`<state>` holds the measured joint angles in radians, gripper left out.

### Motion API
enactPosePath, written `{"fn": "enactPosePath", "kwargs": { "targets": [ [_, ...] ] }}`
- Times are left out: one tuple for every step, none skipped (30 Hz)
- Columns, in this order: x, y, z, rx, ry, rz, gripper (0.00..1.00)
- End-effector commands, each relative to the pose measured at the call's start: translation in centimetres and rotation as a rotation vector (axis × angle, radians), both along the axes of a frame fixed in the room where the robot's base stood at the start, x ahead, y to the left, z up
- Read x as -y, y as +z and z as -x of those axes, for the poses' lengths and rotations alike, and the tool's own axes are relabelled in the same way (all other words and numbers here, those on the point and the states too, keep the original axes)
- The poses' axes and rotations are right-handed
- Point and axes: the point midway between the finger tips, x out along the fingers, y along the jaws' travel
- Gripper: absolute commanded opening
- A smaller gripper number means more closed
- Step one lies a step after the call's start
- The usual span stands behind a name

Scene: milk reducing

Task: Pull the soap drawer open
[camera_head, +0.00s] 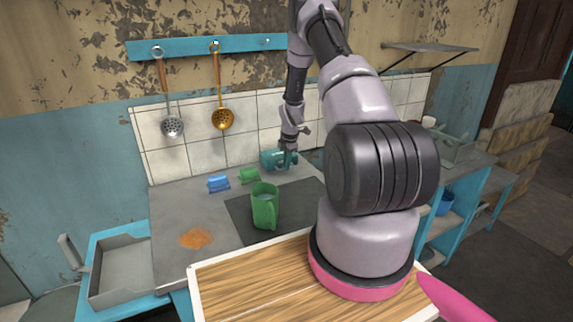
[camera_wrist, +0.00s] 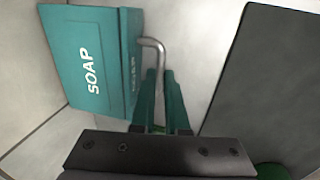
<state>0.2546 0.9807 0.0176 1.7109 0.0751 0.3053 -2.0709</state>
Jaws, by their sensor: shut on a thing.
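The teal soap box (camera_head: 270,160) is at the back of the counter, against the tiled wall. In the wrist view the box (camera_wrist: 88,60) shows "SOAP" on its broad face and further lettering on the narrower side with the handle. A bent metal handle (camera_wrist: 157,50) comes out of that side. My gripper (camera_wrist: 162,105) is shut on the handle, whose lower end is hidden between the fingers. In the head view my gripper (camera_head: 289,154) reaches down to the right end of the box. I see no clear gap showing the drawer open.
A green jug (camera_head: 265,208) stands on a dark mat (camera_head: 237,213) in front of the box. A blue item (camera_head: 218,183) and a small green item (camera_head: 249,175) lie to the left. Orange powder (camera_head: 196,238) lies on the counter. A wooden board (camera_head: 245,290) is nearest me.

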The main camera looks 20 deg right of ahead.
Motion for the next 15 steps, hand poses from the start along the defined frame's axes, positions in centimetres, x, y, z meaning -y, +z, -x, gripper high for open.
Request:
{"fn": "enactPosePath", "kwargs": {
  "targets": [
    [0.0, 0.1, -0.1, 0.002, 0.000, 0.000, 0.00],
    [0.0, 0.1, -0.1, 0.002, 0.001, 0.000, 0.00],
    [0.0, 0.1, -0.1, 0.002, 0.001, 0.000, 0.00],
    [0.0, 0.1, -0.1, 0.002, 0.001, 0.000, 0.00],
    [0.0, 0.1, -0.1, 0.002, 0.001, 0.000, 0.00],
    [0.0, 0.1, -0.1, 0.002, 0.001, 0.000, 0.00],
    [0.0, 0.1, 0.0, 0.002, 0.000, 0.000, 0.00],
    [0.0, 0.1, 0.1, 0.001, 0.000, 0.000, 0.00],
    [0.0, 0.0, 0.5, -0.001, 0.000, 0.000, 0.00],
    [0.1, 0.0, 1.0, -0.001, 0.000, 0.000, 0.00],
    [0.1, 0.0, 1.5, -0.002, -0.001, 0.000, 0.00],
    [0.2, 0.1, 2.4, -0.002, -0.002, 0.001, 0.00],
    [0.3, 0.1, 3.1, -0.002, -0.002, 0.001, 0.00],
    [0.2, 0.1, 3.8, -0.003, -0.002, 0.000, 0.00],
    [0.2, 0.0, 4.7, -0.003, -0.002, 0.000, 0.00]
  ]
}}
